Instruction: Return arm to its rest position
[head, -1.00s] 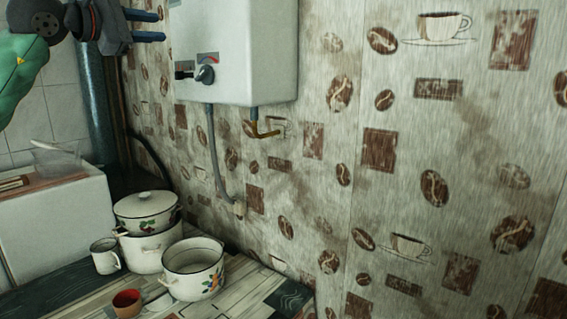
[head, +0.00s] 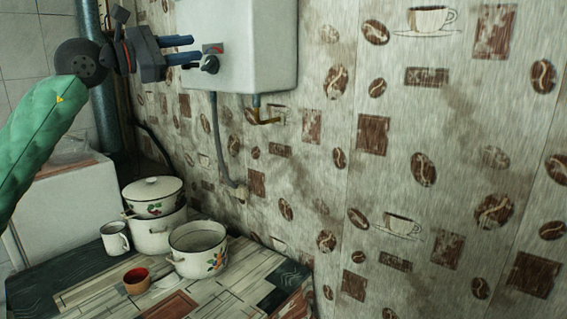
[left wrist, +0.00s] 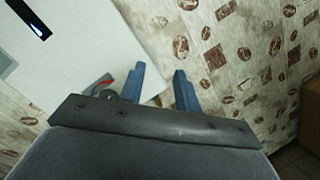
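My left gripper (head: 184,49) is raised at the upper left of the head view, in front of the white wall heater (head: 245,60). Its two blue fingers point right and stand apart with nothing between them. In the left wrist view the same fingers (left wrist: 160,88) are spread, with the patterned wall and the heater (left wrist: 75,65) behind them. My green left arm comes in from the left edge. My right gripper is in neither view.
Below, on a patchwork-topped table (head: 232,293), stand a lidded enamel pot (head: 152,197), an open enamel pot (head: 197,262), a white mug (head: 115,238) and a small red-brown cup (head: 136,282). A white box-like unit (head: 65,215) is at left. A pipe (head: 218,150) runs down the wall.

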